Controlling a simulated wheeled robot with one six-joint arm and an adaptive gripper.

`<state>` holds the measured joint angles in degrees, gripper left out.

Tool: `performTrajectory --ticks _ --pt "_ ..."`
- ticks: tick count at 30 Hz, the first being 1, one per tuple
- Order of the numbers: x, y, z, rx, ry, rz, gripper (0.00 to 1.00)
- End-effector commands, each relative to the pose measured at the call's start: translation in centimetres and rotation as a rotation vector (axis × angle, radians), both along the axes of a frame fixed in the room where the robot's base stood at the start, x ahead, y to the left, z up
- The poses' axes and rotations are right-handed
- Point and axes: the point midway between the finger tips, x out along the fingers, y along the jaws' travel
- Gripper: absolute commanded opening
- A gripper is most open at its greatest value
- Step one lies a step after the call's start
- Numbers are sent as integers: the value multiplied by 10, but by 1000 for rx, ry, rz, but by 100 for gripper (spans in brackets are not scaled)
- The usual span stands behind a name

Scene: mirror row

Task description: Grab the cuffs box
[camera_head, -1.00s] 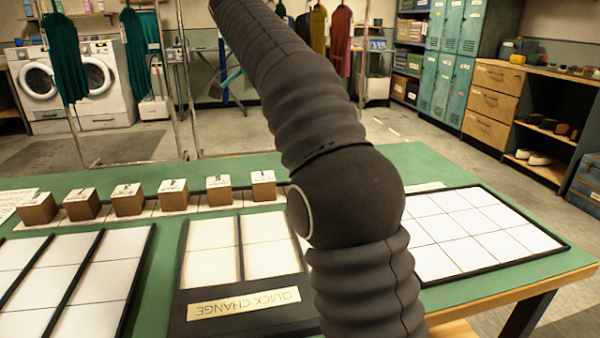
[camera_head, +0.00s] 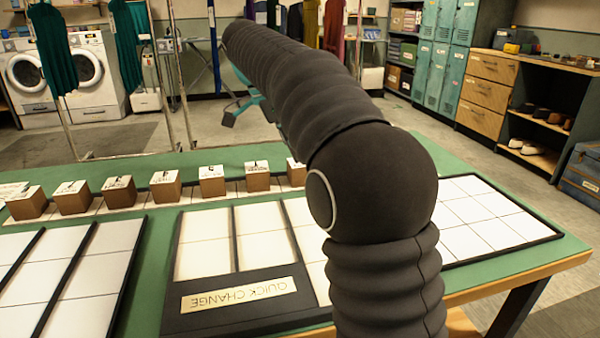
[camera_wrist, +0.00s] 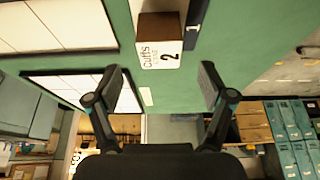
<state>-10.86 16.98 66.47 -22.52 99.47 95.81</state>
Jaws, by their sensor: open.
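The cuffs box (camera_wrist: 160,26) is a small brown box with a white label reading "cuffs" and 2. In the wrist view it is at the top middle, on the green table. My gripper (camera_wrist: 160,86) is open and empty, its two fingers spread to either side below the box in the picture. The box is beyond the fingertips and apart from them. In the head view a row of similar brown boxes (camera_head: 211,181) stands on the table; I cannot tell which is the cuffs box. My arm hides part of the row's right end.
The green table (camera_head: 160,240) holds a black "QUICK CHANGE" tray (camera_head: 172,310) and white gridded panels (camera_head: 500,215) with black rims. Clothes racks, washing machines (camera_head: 85,75), lockers (camera_head: 440,75) and shelves stand beyond. My arm crosses above the table.

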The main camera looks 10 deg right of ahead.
Motion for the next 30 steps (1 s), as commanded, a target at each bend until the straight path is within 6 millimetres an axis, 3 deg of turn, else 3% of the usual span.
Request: performTrajectory --ticks 9,19,20,27,30 --pt "0 -14 -40 0 2 0 81" --pt "0 -17 -46 0 0 1 81" --pt "0 -17 -46 0 0 1 79" --pt "0 -17 -46 0 0 1 19" --pt "0 -17 -46 0 0 1 15"
